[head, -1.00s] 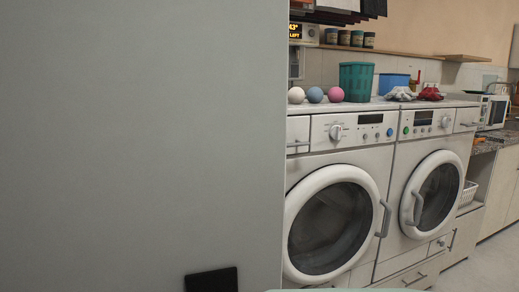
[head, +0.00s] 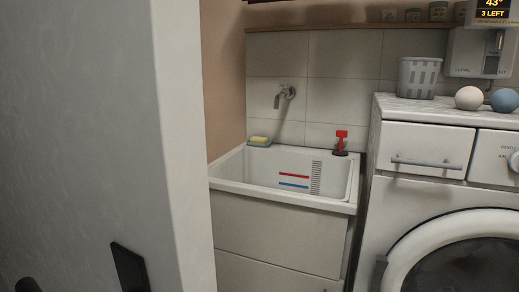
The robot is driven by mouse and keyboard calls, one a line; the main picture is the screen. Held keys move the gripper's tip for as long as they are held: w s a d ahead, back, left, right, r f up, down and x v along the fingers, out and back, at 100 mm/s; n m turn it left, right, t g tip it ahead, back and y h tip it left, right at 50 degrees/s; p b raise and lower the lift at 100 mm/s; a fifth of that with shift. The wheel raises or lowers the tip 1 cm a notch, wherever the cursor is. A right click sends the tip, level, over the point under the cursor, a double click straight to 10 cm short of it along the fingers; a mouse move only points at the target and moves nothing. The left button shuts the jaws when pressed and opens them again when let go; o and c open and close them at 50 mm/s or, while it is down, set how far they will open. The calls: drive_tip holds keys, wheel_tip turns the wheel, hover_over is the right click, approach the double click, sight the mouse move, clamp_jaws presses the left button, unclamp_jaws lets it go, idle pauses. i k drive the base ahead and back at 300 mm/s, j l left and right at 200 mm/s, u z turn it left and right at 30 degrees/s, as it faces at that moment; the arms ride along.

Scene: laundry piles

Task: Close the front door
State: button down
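A large pale grey panel (head: 75,130), which looks like the front door, fills the left of the head view very close to me. Its upright edge (head: 180,150) faces me, so it stands open at an angle. A black plate (head: 130,268) sits low on the panel near that edge. A small dark rounded piece (head: 28,285) shows at the bottom left corner; it may be a handle, but it is cut off. The door frame and hinges are out of view. My gripper is not in view.
Right of the panel stands a white sink (head: 285,180) with a wall tap (head: 285,93), a sponge (head: 259,141) and a red-handled plunger (head: 341,142). A white washing machine (head: 420,215) stands at the right. The floor is hidden.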

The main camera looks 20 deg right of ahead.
sight(105, 179)
drive_tip(key=k+l, duration=0.15)
drive_tip(key=l, duration=0.2)
drive_tip(key=k+l+z, duration=0.15)
drive_tip(key=l, duration=0.2)
drive_tip(key=k+l, duration=0.15)
drive_tip(key=l, duration=0.25)
drive_tip(key=i+j, duration=0.2)
drive_tip(key=j, duration=0.2)
